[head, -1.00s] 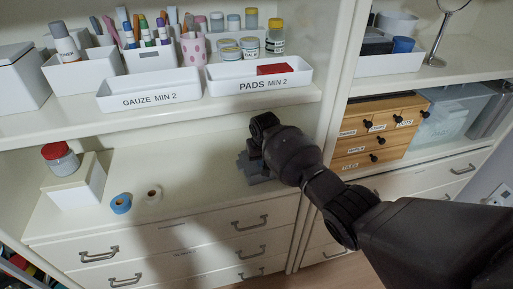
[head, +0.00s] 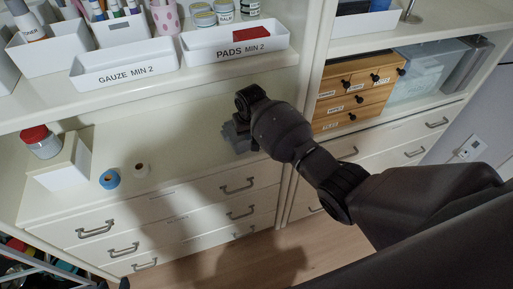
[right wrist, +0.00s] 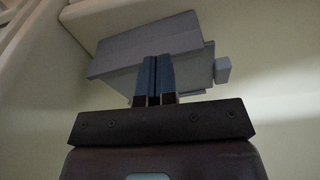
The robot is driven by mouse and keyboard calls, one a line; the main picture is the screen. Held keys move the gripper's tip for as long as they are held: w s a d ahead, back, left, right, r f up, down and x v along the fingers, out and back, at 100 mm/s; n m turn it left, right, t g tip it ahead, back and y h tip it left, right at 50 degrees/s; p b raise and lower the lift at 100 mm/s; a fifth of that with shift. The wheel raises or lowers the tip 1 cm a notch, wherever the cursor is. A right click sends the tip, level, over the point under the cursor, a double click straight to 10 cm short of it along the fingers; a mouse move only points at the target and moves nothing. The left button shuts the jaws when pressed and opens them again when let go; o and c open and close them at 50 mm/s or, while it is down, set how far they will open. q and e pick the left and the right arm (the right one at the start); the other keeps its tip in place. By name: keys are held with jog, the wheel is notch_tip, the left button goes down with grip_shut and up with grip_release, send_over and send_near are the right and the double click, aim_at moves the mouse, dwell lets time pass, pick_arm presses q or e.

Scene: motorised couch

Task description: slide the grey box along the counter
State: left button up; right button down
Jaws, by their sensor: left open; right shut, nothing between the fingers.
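The grey box (head: 234,138) is on the cream counter (head: 185,145), near the counter's right end, partly hidden by my right arm. In the right wrist view the grey box (right wrist: 150,40) fills the upper middle, with a wide flat plate and a small block on its right side. My right gripper (right wrist: 158,62) is shut with nothing between its fingers. Its blue-grey fingertips are in front of the box and appear to touch it, though I cannot be sure of contact. In the head view the fingers are hidden behind the wrist. My left gripper is not in view.
A blue tape roll (head: 109,179), a white roll (head: 141,170) and a white box (head: 62,165) with a red-lidded jar (head: 40,142) stand on the counter's left. The shelf with a PADS bin (head: 235,42) overhangs behind. The counter between the rolls and the grey box is clear.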

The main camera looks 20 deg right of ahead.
pick_arm(q)
jog(key=shift+r, duration=0.2)
pick_arm(e)
jog(key=s, duration=0.7)
jog(key=shift+s, duration=0.3)
jog(key=shift+d, duration=0.1)
jog(key=w+a+r+n+t+y, duration=0.1)
jog(key=w+r+n+t+y, duration=0.1)
jog(key=w+r+t, duration=0.55)
pick_arm(q)
jog(key=shift+w+f+b, duration=0.5)
jog(key=shift+f+b, duration=0.15)
jog(key=shift+b, duration=0.6)
pick_arm(e)
jog(key=s+d+f, duration=0.4)
jog(key=s, duration=0.6)
jog(key=s+d+f+m+t+h, duration=0.1)
jog(key=s+d+f, duration=0.2)
jog(key=s, duration=0.8)
jog(key=s+d+f+t+h, duration=0.1)
jog(key=s+d+f, duration=0.3)
jog(key=s+f, duration=0.3)
jog(key=s, duration=0.4)
jog(key=shift+s+d, duration=0.2)
jog(key=shift+d, duration=0.15)
